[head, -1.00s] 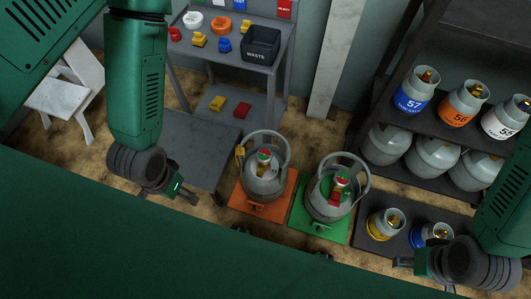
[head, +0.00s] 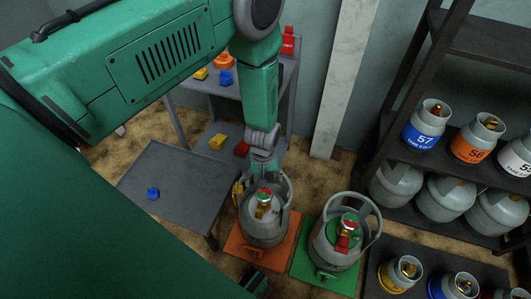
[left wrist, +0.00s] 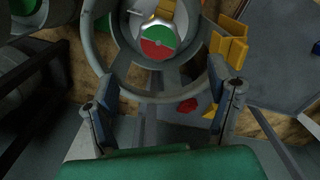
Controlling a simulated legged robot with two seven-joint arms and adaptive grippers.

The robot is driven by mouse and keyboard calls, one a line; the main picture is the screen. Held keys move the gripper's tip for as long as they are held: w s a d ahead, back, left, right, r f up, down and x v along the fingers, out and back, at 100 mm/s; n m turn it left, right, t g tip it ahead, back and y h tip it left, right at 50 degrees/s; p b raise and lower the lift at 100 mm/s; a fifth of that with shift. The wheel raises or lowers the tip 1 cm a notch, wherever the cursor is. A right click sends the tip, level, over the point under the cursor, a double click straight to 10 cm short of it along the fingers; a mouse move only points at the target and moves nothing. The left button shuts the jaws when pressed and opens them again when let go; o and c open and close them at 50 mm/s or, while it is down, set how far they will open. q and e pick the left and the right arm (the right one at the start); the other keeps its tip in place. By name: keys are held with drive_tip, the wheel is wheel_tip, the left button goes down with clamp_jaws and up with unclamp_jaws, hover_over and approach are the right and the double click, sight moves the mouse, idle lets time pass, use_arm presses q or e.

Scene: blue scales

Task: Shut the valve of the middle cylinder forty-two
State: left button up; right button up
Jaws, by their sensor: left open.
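A grey cylinder (head: 264,226) stands on the orange scale (head: 239,250). Its valve top carries a red and green disc (head: 264,194), also large in the left wrist view (left wrist: 158,40). Another grey cylinder (head: 329,251) stands on the green scale (head: 306,263). I cannot read the number of either. My left gripper (left wrist: 163,95) is open and empty at the collar of the orange-scale cylinder, its fingers spread apart with the collar rim and disc beyond them. In the head view its fingertips are hidden behind the cylinder's collar.
A yellow piece (head: 237,192) sits at the collar's left side. A grey table (head: 180,165) at left holds a small blue part (head: 153,193). Shelves at right hold cylinders such as the blue-banded 57 (head: 424,132). Smaller cylinders (head: 400,273) stand at lower right.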

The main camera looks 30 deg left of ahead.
sight(264, 192)
use_arm(q)
wheel_tip(264, 192, down, 7)
drive_tip(key=shift+d+f+b, duration=0.15)
drive_tip(key=shift+f+b, duration=0.05)
drive_tip(key=shift+b, duration=0.95)
drive_tip(key=shift+f, duration=0.35)
drive_tip(key=shift+c, duration=0.5)
drive_tip(key=c, duration=1.1)
